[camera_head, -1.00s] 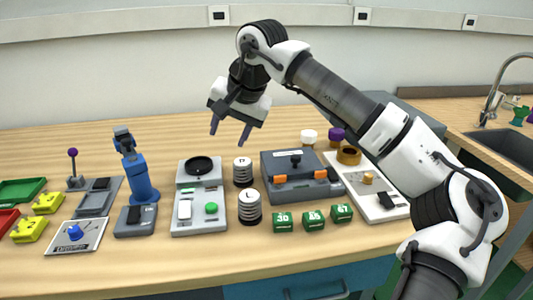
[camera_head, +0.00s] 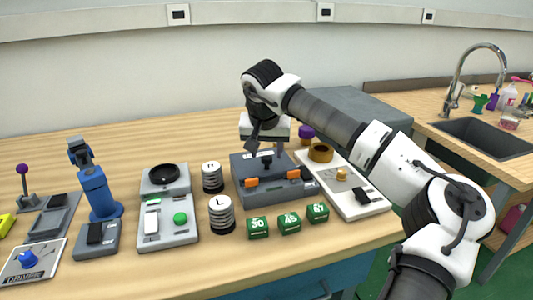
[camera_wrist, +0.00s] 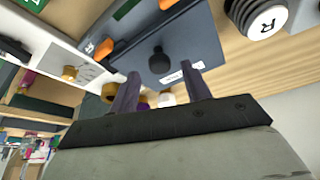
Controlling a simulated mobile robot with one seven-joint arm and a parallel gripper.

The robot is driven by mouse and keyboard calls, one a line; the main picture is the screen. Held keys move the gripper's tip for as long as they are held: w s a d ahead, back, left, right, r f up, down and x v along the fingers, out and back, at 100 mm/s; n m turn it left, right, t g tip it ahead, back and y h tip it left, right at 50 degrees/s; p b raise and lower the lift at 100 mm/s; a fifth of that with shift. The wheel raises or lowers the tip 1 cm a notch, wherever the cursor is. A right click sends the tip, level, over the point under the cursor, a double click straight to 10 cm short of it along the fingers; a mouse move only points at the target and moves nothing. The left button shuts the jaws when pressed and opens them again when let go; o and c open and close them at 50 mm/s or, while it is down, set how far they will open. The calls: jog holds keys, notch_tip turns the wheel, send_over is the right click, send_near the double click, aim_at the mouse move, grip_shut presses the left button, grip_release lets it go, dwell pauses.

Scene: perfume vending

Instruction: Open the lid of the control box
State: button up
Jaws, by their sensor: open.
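The control box is a dark grey case (camera_head: 265,191) with two orange latches on its front and a black knob (camera_head: 266,163) on its lid. It stands on the wooden bench in the head view. My gripper (camera_head: 266,149) is open and empty above the back part of the lid, and partly covers it. In the wrist view the lid (camera_wrist: 195,42) and the knob (camera_wrist: 160,61) lie ahead of my open gripper (camera_wrist: 160,72). The knob appears between the two fingertips but apart from them. The lid is shut.
Several green numbered cubes (camera_head: 289,222) lie in front. A white panel (camera_head: 356,204) with a gold dial is at the right.

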jog(key=shift+x, duration=1.1)
grip_shut()
